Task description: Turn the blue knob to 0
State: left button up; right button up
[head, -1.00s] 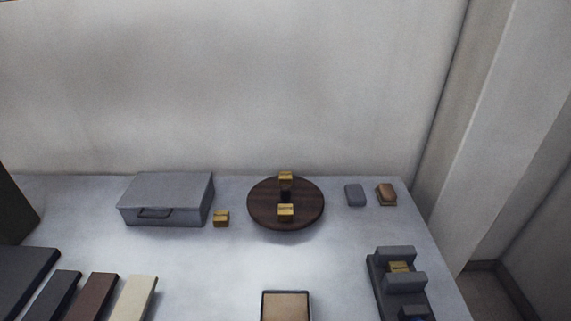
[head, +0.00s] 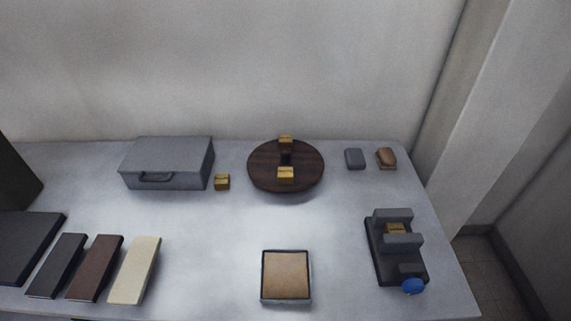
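The blue knob (head: 413,287) sits at the front end of a dark grey device (head: 377,264) on the right side of the table. Neither of my grippers is in view.
The pale table (head: 205,235) holds a grey case (head: 168,163), a round dark wooden turntable (head: 262,181) with yellow blocks, and a tan-filled tray (head: 286,275). Several flat slabs (head: 95,268) lie at left. Table space between tray and device is clear.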

aim_at(412, 286)
jog(key=z, duration=1.25)
